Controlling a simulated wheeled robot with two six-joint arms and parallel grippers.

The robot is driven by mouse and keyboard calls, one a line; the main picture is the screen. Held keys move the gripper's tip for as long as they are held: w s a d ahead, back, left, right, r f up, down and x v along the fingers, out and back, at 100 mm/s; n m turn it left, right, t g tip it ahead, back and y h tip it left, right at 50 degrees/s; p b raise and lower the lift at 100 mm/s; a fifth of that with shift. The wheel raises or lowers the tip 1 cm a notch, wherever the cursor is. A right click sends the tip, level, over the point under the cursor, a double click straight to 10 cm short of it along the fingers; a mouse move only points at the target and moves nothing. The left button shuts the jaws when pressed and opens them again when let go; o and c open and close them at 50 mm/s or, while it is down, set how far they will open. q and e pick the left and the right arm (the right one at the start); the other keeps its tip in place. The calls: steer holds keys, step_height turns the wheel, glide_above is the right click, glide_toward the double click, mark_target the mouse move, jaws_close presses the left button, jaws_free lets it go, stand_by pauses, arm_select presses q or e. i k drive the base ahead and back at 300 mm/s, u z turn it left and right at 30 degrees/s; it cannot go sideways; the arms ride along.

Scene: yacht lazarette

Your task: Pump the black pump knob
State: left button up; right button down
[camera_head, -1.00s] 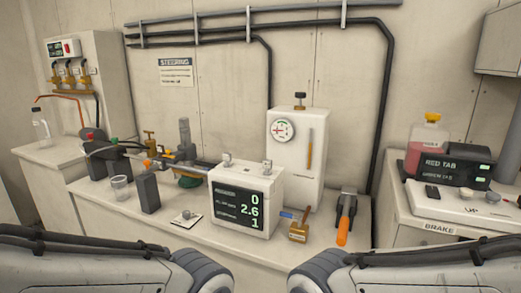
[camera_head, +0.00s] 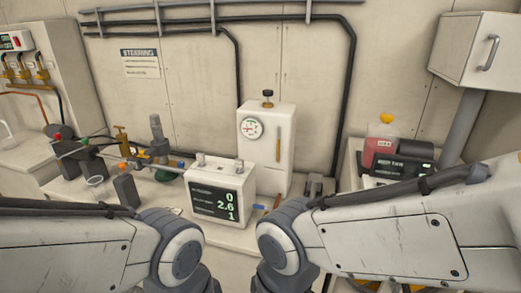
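A black knob (camera_head: 267,93) stands upright on a short stem on top of a white tank (camera_head: 270,160). The tank has a round dial gauge (camera_head: 251,127) and an orange sight strip (camera_head: 278,144) on its front, and it stands against the back wall. This is the only black knob of that kind I can make out. Both my arms reach in from the sides across the lower view, below and in front of the tank. My left and right grippers are out of view below the frame. Nothing touches the knob.
A white box with a numeric display (camera_head: 221,200) stands in front of the tank, to its left. Small valves and bottles crowd the bench at left. A red container (camera_head: 380,150) and a black device (camera_head: 405,164) sit at right. Air above the knob is clear.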

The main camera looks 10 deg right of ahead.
mark_target(268, 93)
steer(key=z, duration=0.55)
steer(key=k, duration=0.65)
steer(key=z, duration=0.5)
steer(key=i, duration=0.5)
steer(key=u, duration=0.7)
steer(key=i, duration=0.95)
steer(key=u, duration=0.7)
